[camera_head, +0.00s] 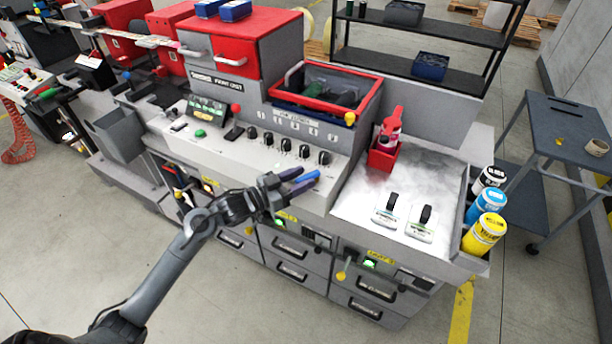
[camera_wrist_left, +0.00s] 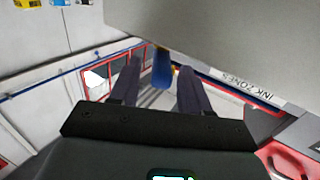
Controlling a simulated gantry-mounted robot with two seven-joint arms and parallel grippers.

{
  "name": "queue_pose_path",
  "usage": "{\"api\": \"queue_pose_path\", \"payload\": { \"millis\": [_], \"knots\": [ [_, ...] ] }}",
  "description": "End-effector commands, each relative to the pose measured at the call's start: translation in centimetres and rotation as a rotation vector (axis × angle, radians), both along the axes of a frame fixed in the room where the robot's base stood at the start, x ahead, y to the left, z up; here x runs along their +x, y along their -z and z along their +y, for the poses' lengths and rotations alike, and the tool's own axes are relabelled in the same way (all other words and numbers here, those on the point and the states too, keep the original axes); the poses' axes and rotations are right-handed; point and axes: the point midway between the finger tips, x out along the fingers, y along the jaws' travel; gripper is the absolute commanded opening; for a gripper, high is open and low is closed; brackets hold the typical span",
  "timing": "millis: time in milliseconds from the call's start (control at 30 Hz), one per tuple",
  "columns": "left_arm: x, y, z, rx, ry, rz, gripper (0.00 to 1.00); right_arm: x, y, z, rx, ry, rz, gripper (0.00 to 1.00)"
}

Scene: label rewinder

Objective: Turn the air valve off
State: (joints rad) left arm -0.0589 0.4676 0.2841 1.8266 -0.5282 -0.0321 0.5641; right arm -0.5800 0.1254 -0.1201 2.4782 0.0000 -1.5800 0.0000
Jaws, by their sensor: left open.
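A blue handle (camera_wrist_left: 163,68), which looks like the air valve's lever, shows between the two fingers of my left gripper (camera_wrist_left: 155,88) in the left wrist view. The fingers are apart, one on each side of it; I cannot tell whether either touches it. In the head view my left gripper (camera_head: 296,181) is at the front edge of the press console, with blue (camera_head: 303,187) showing at its fingertips. The valve's body and mount are hidden. My right gripper is not in view.
The grey console (camera_head: 335,160) stands close in front of the gripper, with a row of black knobs (camera_head: 287,145) above. Drawers (camera_head: 291,248) lie below. Ink bottles (camera_head: 484,233) stand at the right end. The floor at the lower left is clear.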

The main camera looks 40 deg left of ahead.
Motion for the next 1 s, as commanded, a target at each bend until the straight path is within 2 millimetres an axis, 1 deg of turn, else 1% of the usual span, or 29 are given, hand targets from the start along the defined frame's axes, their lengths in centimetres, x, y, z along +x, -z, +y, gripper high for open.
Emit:
{"api": "queue_pose_path", "payload": {
  "millis": [100,200,567,867,900,1000],
  "knots": [
    [1.1,0.0,-0.3,-0.002,-0.001,-0.002,0.47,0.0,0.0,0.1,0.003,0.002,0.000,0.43],
    [1.7,0.0,-0.5,-0.002,-0.001,-0.002,0.47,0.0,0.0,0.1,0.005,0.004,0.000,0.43],
    [2.0,0.0,-0.6,0.000,0.000,0.000,0.47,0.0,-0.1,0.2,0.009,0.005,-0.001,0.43],
    [2.0,0.0,-0.6,0.000,0.000,0.000,0.02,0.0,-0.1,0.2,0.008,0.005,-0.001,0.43],
    [2.0,0.0,-0.6,0.000,0.000,0.000,0.00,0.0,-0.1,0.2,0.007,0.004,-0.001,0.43],
    [2.0,0.0,-0.6,0.000,0.001,0.000,0.00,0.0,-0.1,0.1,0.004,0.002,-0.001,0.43]
  ]
}}
